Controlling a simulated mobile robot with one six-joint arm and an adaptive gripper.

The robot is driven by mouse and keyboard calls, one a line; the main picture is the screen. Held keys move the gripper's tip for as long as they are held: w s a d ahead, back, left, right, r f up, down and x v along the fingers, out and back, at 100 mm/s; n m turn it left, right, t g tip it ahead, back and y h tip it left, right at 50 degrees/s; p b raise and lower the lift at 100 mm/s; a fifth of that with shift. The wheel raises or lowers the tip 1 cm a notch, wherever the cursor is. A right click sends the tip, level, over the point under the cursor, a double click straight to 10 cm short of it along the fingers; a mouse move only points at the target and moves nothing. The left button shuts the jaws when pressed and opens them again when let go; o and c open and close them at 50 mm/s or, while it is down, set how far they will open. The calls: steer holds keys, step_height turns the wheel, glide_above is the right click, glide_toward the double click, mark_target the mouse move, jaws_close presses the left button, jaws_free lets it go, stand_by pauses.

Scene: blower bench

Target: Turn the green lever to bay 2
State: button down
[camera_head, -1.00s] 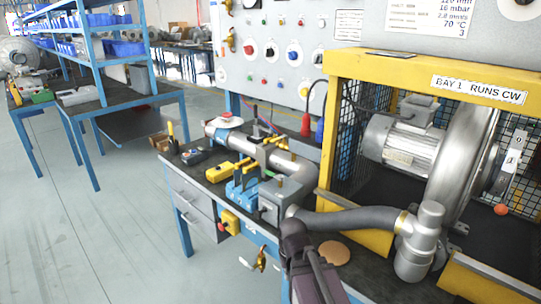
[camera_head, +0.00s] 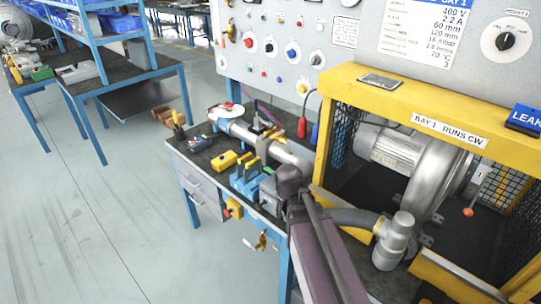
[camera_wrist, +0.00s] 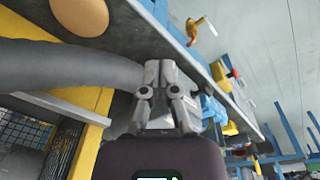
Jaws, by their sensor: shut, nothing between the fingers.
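My gripper (camera_wrist: 161,66) is shut and empty, close beside the grey hose (camera_wrist: 60,65) in the wrist view. In the head view my own arm hides the gripper, over the bench near the grey block.
The yellow-framed blower cage (camera_head: 400,95), labelled BAY 1 RUNS CW, stands right of my arm. The grey hose runs to a metal canister (camera_head: 395,240). A knob panel (camera_head: 290,30) stands behind the bench. The floor (camera_head: 90,230) on the left is clear.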

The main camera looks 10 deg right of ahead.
steer(key=w+r+m+t+h+p, duration=0.1)
steer(key=w+r+m+h+p, duration=0.2)
steer(key=w+r, duration=0.35)
step_height(320, 180, up, 3)
steer(key=m+t+h+p, duration=0.1)
steer(key=m+t+h, duration=0.2)
steer(key=m, duration=0.4)
glide_above(269, 170)
steer(key=shift+a, duration=0.35)
steer(key=shift+f, duration=0.15)
steer(key=b+x, duration=0.6)
steer(key=x, duration=0.2)
steer(key=shift+f+b, duration=0.35)
steer(key=shift+b, duration=0.05)
steer(key=shift+b+x, duration=0.6)
steer(key=shift+x, duration=0.25)
steer(key=shift+s+a+r, duration=0.1)
steer(key=shift+s+a, duration=0.55)
steer(key=shift+a, duration=0.2)
steer(key=shift+s+a+r, duration=0.1)
steer(key=shift+s+a, duration=0.5)
steer(key=shift+a, duration=0.2)
